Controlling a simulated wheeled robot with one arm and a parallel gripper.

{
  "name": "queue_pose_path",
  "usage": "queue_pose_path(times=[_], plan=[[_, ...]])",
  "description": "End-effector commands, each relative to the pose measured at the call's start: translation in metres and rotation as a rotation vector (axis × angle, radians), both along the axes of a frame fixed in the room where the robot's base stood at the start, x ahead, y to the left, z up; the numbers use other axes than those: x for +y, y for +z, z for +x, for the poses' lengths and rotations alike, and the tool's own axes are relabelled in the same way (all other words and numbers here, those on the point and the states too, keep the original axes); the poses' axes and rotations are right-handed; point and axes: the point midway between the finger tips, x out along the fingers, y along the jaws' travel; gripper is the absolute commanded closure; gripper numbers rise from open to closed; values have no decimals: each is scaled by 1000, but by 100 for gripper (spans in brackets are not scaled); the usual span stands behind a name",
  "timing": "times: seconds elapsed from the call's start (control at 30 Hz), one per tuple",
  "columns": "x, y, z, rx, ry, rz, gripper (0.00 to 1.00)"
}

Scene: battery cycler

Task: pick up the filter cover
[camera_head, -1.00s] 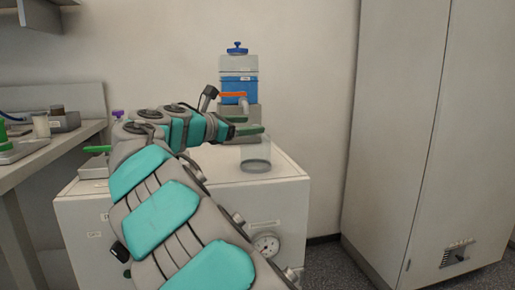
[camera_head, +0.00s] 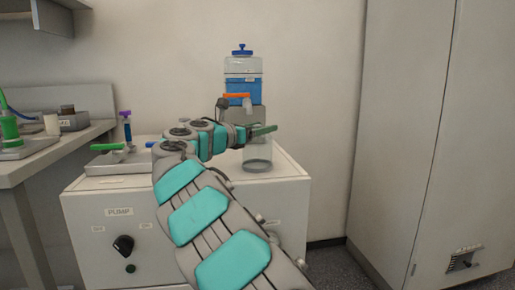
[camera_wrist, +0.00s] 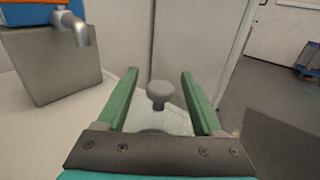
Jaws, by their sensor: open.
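The filter cover appears to be the clear piece with a round grey knob (camera_wrist: 160,92) in the wrist view. In the head view a clear glass cylinder (camera_head: 257,158) stands on the white cabinet's top, just below my gripper (camera_head: 262,131); the knob cannot be made out there. In the wrist view my gripper (camera_wrist: 158,74) has its two green fingers apart, one on each side of the knob, with gaps on both sides. The clear part below the knob is partly hidden by the gripper body.
A blue-filled tank (camera_head: 243,85) with an orange-handled tap stands on a grey block (camera_head: 240,116) behind my gripper. A tray (camera_head: 118,162) with a green-handled item and a purple-topped item (camera_head: 127,127) are on the cabinet's left. A tall grey cupboard (camera_head: 410,130) stands right.

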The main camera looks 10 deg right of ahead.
Motion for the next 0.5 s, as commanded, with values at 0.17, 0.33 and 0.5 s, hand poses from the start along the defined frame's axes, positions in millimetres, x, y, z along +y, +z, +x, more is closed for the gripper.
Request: queue_pose_path(times=[0.17, 0.33, 0.5], plan=[[-11, 0, 8, -1, 0, -1, 32], [-11, 1, 8, -1, 0, 0, 33], [-11, 1, 8, -1, 0, 0, 52]])
